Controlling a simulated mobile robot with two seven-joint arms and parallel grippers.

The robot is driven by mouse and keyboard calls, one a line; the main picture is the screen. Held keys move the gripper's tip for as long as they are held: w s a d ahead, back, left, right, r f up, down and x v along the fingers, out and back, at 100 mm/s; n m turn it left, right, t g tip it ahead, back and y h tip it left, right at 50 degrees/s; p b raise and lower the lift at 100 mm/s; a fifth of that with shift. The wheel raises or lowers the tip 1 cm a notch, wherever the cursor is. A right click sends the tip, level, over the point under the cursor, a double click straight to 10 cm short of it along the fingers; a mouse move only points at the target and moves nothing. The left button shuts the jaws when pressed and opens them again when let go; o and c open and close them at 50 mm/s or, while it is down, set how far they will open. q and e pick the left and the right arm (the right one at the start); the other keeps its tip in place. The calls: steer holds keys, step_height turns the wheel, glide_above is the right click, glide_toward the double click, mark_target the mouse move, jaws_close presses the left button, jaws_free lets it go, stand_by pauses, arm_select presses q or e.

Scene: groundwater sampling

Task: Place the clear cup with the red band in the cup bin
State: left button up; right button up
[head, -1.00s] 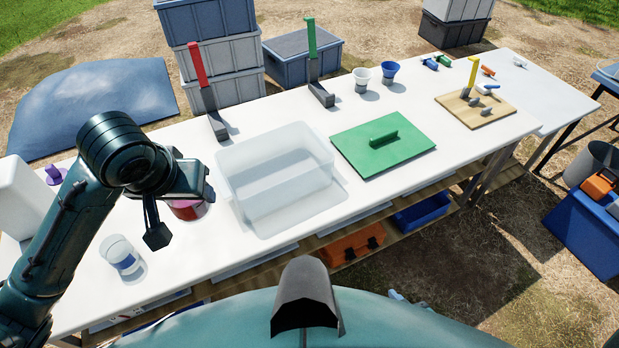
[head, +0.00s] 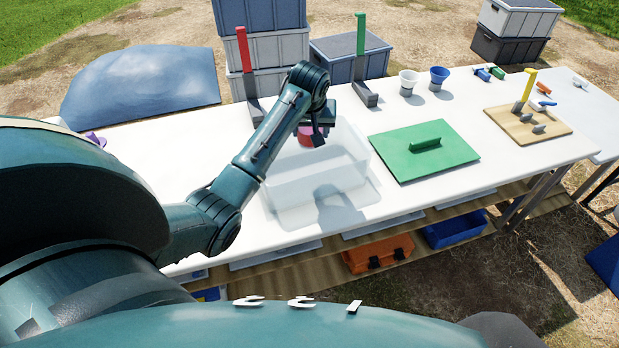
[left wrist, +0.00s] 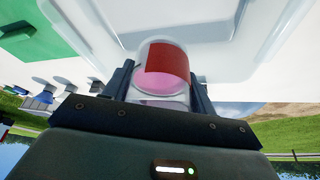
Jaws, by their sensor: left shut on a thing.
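My left gripper (head: 318,128) is shut on the clear cup with the red band (head: 309,136) and holds it over the clear cup bin (head: 301,189). In the left wrist view the cup (left wrist: 167,65) sits between the two fingers (left wrist: 162,88), with its red band and pinkish inside showing. The pale walls of the bin (left wrist: 235,50) lie beyond it there. In the head view my arm hides part of the bin and most of the cup. Whether the cup touches the bin floor I cannot tell. My right gripper is out of view.
A green board with a handle (head: 424,150) lies right of the bin. Red-handled (head: 246,65) and green-handled (head: 361,60) stands are behind it. White (head: 408,80) and blue (head: 438,75) cups stand at the back. A wooden board (head: 528,124) is at the right.

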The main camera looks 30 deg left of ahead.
arm_select(q)
steer(key=f, duration=0.5)
steer(key=a+f, duration=0.1)
steer(key=f, duration=0.1)
steer(key=shift+w+f, duration=0.1)
steer(key=shift+f, duration=0.15)
step_height(320, 180, down, 4)
steer(key=shift+d+r+b, duration=0.1)
steer(key=shift+b, duration=0.2)
steer(key=shift+f, duration=0.4)
steer(key=o, duration=1.1)
steer(key=shift+f, duration=0.1)
